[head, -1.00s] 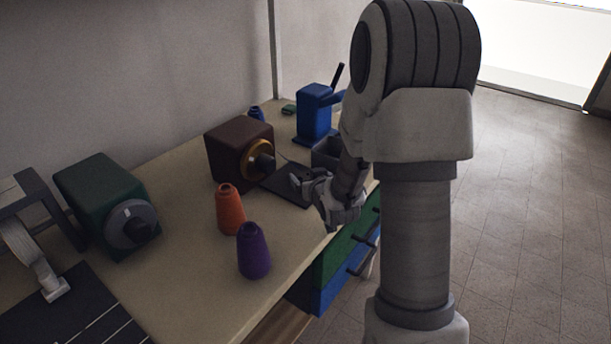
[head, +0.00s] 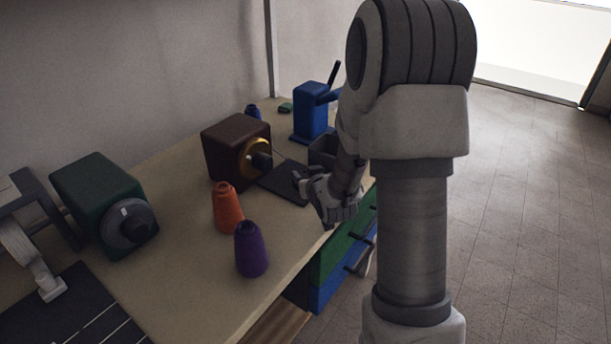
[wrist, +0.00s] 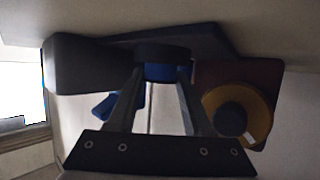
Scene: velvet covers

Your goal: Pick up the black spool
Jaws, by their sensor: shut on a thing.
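My gripper (wrist: 161,68) is shut on the black spool (wrist: 162,52), which shows as a dark, round shape between the fingertips in the wrist view. In the head view my gripper (head: 303,182) is over the dark mat (head: 282,187) near the table's front edge. The spool is small and dark there and hard to separate from the fingers and mat. I cannot tell whether it touches the mat.
A brown box with a gold disc (head: 233,150) stands left of my gripper, and a dark bin (head: 322,150) is behind it. A blue machine (head: 311,108) stands farther back. Orange (head: 227,208) and purple (head: 250,248) cones stand nearer. A green machine (head: 97,195) is at left.

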